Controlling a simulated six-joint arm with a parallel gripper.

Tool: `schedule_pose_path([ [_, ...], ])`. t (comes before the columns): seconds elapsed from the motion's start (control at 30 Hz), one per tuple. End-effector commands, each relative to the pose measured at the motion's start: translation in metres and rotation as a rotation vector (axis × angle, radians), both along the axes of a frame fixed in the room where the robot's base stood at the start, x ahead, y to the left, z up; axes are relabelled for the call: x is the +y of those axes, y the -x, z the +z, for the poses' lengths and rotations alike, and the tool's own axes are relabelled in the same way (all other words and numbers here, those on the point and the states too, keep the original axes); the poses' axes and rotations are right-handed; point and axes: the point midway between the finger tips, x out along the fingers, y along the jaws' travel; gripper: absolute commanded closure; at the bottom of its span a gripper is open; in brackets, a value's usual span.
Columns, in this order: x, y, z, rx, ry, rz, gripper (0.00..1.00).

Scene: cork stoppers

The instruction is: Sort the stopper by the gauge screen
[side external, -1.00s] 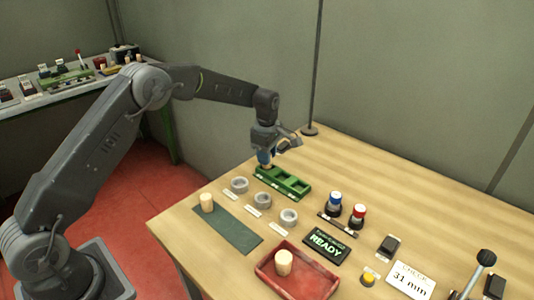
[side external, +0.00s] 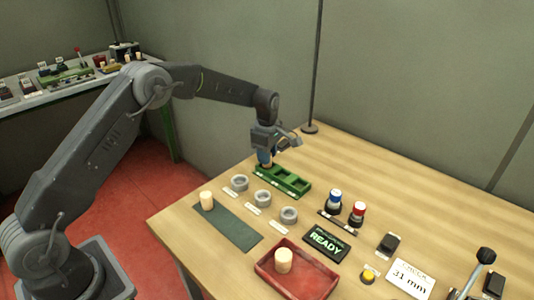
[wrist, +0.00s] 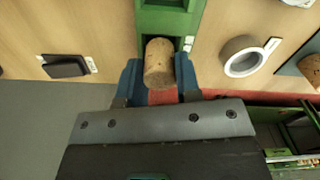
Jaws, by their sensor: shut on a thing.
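My gripper (side external: 266,160) is at the left end of the green sorting tray (side external: 296,187). In the wrist view its blue fingers (wrist: 159,82) are shut on a cork stopper (wrist: 159,62), one on each side. The stopper overlaps the end compartment of the green tray (wrist: 166,20) in that view; I cannot tell whether it touches the floor there. The gauge screen (side external: 325,241) reads READY in green; its smaller top line is too small to read. A white card (side external: 411,277) reads CHECK 31 mm.
One pale stopper (side external: 207,200) stands on the dark green mat (side external: 238,236), another (side external: 284,260) in the red tray (side external: 305,289). Three grey rings (side external: 262,198) stand between mat and green tray. Blue (side external: 335,197) and red (side external: 358,211) buttons are to the right. The back right table is clear.

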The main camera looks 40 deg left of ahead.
Motion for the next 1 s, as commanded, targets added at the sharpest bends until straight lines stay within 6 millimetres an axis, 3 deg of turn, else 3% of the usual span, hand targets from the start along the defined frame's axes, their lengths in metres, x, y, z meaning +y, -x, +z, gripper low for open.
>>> schedule_pose_path([
  [0.87,0.000,0.000,-0.013,0.001,0.000,0.000,0.94],
  [0.9,0.000,0.000,-0.012,0.000,0.000,0.000,0.65],
  [1.0,0.000,0.000,-0.012,0.000,0.000,0.000,0.55],
])
